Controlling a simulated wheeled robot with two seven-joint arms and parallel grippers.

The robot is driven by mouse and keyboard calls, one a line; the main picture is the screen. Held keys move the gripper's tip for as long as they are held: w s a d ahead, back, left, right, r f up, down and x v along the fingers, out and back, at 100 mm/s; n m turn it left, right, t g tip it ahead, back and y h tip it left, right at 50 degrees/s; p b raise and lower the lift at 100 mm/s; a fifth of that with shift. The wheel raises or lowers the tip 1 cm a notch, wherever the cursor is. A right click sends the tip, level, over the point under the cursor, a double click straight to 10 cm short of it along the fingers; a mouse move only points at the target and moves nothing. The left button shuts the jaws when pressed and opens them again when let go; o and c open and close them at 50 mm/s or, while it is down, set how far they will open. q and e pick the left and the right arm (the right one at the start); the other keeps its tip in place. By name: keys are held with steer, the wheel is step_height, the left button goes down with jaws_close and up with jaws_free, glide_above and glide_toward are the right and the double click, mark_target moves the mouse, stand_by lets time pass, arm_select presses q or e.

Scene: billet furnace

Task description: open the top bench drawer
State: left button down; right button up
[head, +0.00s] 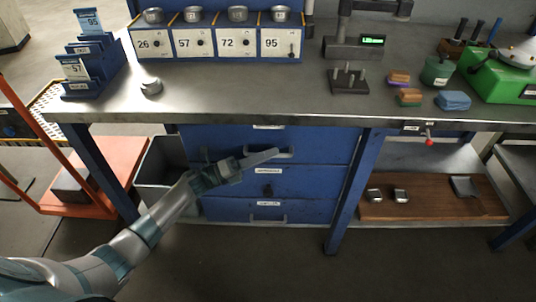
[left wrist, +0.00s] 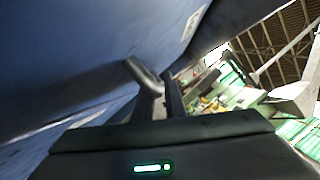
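The blue bench drawer unit has a top drawer (head: 220,141) whose front looks flush with the unit. Its grey bar handle (head: 287,154) also shows in the left wrist view (left wrist: 141,70), against the blue front. My left gripper (head: 262,158) reaches in from the left and lies slanted across the top drawer, with its fingertips at the handle. In the left wrist view the two fingers (left wrist: 167,92) stand a little apart, with the handle's near end at their tips. I cannot tell whether they clamp it. My right gripper is not in view.
The middle drawer (head: 310,182) and bottom drawer (head: 310,208) below look shut. A grey bin (head: 158,165) stands left of the drawers. The benchtop (head: 230,95) overhangs them, with bench legs (head: 350,190) either side. The floor in front is clear.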

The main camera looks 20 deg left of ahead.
arm_select(q)
steer(key=shift+s, duration=0.1)
